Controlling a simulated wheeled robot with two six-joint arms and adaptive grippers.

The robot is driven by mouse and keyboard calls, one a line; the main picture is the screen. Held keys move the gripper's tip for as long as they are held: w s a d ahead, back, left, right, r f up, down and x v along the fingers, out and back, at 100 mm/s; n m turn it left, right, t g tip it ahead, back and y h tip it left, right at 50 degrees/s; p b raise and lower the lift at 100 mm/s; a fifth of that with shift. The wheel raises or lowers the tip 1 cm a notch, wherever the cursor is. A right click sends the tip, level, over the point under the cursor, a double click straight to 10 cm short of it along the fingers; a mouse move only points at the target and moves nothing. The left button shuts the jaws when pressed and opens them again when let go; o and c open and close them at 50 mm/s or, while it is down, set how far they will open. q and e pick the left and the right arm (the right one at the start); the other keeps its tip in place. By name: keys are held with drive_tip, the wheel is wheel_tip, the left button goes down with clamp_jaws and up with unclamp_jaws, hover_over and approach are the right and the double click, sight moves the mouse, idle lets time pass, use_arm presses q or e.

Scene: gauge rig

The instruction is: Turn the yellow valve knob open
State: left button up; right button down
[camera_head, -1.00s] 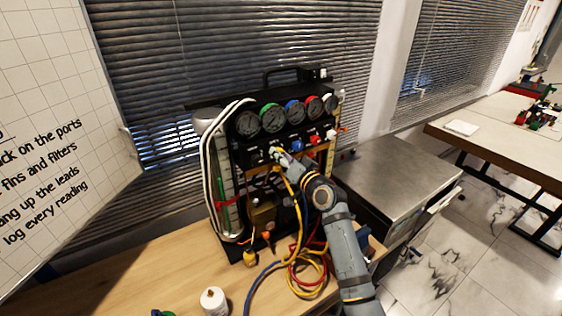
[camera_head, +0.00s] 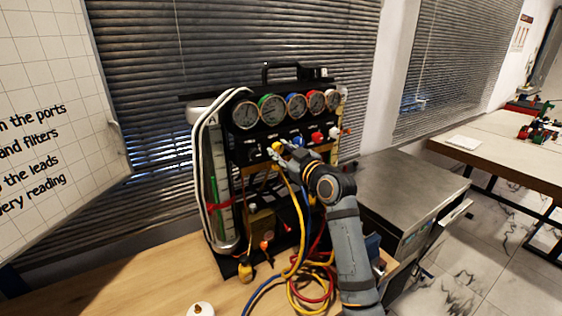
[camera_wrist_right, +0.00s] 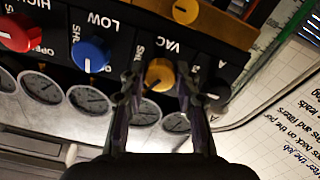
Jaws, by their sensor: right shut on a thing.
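The yellow valve knob (camera_wrist_right: 160,74) shows in the right wrist view under the label VAC on the black gauge rig, and my right gripper (camera_wrist_right: 158,82) has one finger on each side of it, shut on it. In the head view the yellow knob (camera_head: 277,146) shows small at the tip of my right gripper (camera_head: 283,149), in front of the rig (camera_head: 245,150). The knob's exact turn angle is hard to read. My left gripper is not in view.
Blue (camera_wrist_right: 90,55) and red (camera_wrist_right: 17,33) knobs sit beside the yellow one, with a black knob (camera_wrist_right: 216,92) on its other side. Several gauges (camera_head: 270,108) line the rig above. Yellow, red and blue hoses (camera_head: 295,265) hang below on the wooden table (camera_head: 150,275).

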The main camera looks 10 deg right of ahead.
drive_tip(key=n+b, duration=0.2)
drive_tip(key=shift+f+n, duration=0.15)
drive_tip(key=shift+n, duration=0.15)
drive_tip(key=shift+n+b, duration=0.75)
drive_tip(key=shift+n, duration=0.45)
drive_tip(key=c, duration=1)
unclamp_jaws()
drive_tip(key=shift+r, duration=0.2)
